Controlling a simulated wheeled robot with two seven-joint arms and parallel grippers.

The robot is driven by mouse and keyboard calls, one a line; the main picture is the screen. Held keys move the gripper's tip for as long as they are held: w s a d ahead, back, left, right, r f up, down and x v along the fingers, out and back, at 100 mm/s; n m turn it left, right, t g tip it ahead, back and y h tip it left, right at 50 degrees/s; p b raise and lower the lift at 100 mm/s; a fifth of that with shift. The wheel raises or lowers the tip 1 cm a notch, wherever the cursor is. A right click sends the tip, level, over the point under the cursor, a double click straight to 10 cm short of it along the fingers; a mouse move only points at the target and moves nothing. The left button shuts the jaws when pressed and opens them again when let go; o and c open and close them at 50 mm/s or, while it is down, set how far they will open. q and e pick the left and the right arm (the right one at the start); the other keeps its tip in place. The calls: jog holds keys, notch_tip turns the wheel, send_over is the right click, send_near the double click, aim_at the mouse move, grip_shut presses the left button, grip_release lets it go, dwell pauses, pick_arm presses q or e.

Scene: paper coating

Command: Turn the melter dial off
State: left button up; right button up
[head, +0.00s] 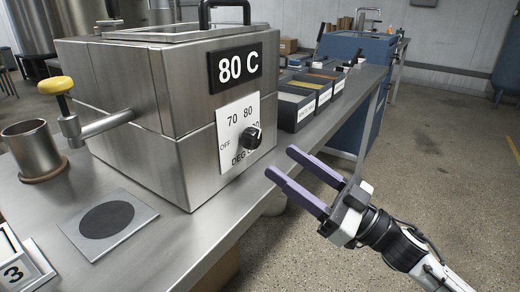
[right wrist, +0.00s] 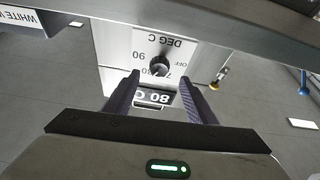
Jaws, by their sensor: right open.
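The melter (head: 170,100) is a steel box on the metal bench. Its front has a black plate reading 80 C (head: 235,67) and a white dial face with OFF, 70, 80 and DEG C marks. The black dial knob (head: 251,138) sits on that face; which mark it points to is hard to tell. In the right wrist view the knob (right wrist: 160,66) appears upside down, between and beyond my fingers. My right gripper (head: 279,164) is open and empty, to the right of and below the knob, apart from it. My left gripper is not in view.
A yellow-handled valve (head: 55,86) sticks out left of the melter above a steel cup (head: 32,148). A plate with a dark disc (head: 107,218) lies in front. Labelled bins (head: 297,103) stand behind to the right. The space before the dial is free.

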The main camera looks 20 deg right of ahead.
aim_at(257, 143)
jog(key=x, duration=0.7)
jog(key=shift+w+a, duration=0.15)
jog(key=shift+w, duration=0.15)
jog(key=c, duration=1)
jog(key=shift+c, duration=0.2)
